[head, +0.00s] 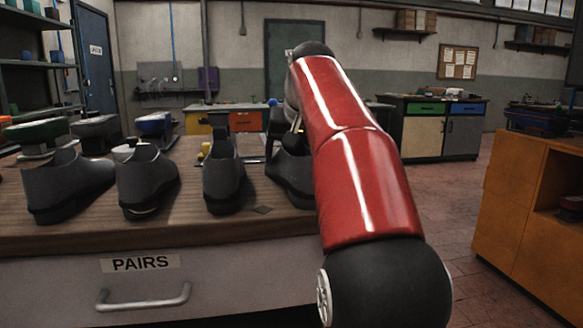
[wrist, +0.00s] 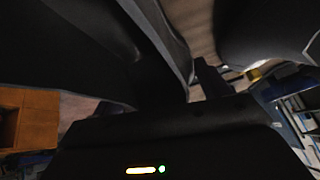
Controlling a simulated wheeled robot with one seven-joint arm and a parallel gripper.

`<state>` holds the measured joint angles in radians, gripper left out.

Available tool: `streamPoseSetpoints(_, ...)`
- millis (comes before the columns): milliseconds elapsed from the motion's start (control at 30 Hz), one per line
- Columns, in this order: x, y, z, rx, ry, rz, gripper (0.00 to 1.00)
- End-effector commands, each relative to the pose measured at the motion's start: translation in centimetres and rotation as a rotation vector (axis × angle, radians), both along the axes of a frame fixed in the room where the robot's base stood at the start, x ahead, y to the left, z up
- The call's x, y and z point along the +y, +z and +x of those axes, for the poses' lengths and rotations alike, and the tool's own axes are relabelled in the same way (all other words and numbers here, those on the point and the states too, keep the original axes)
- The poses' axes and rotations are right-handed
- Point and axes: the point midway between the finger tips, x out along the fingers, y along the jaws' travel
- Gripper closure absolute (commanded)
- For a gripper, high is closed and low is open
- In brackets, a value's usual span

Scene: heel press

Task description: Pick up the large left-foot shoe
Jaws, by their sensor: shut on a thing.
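Several dark grey shoes stand in a row on the wooden bench top: one at the far left (head: 68,185), a second (head: 147,182), a third (head: 224,187), and the rightmost shoe (head: 288,176), partly hidden by my red arm. Sizes and left or right foot are hard to tell. My gripper (head: 294,140) is mostly hidden behind the arm, at the upper opening of the rightmost shoe. In the wrist view, my gripper (wrist: 205,80) is shut on this shoe's wall, and its grey surface (wrist: 70,50) fills the upper left. I cannot see a gap below the shoe.
The bench front has a drawer labelled PAIRS (head: 140,264). Presses with green (head: 38,132) and blue (head: 154,124) parts stand behind the shoes at the left. An orange cabinet (head: 525,210) stands at the right, with open floor (head: 455,200) between.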

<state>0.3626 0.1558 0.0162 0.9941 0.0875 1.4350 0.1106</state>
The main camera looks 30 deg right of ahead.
Motion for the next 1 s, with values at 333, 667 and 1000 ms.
streamPoseSetpoints(333,0.0,0.4,0.0,-0.004,0.0,-0.001,0.63)
streamPoseSetpoints(667,0.0,5.8,0.1,-0.006,0.001,-0.002,0.63)
streamPoseSetpoints(1000,-0.1,9.4,0.2,-0.005,0.0,-0.001,0.63)
